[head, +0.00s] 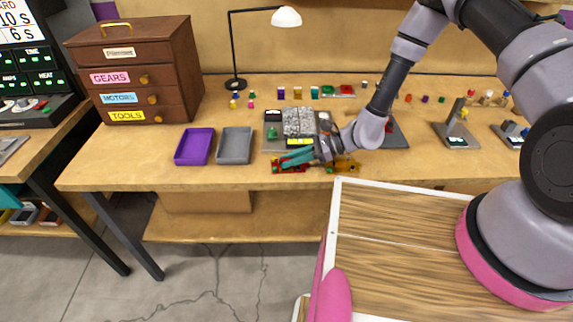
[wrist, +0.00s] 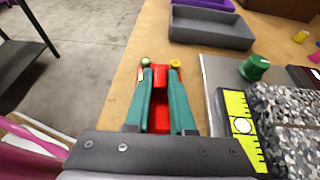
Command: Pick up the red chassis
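The red chassis (head: 289,169) lies at the front edge of the workbench in the head view, partly hidden by my gripper (head: 297,158). In the wrist view, red parts of the chassis (wrist: 160,76) show between the teal fingers of my gripper (wrist: 160,70), filling the gap near the tips. A green and a yellow round piece show just beyond the fingertips. The fingers are close together over the chassis. I cannot tell whether they are pressed on it or only beside it.
A yellow chassis (head: 346,166) lies just right. Grey (head: 235,146) and purple (head: 194,147) trays stand left. The bench front edge is near.

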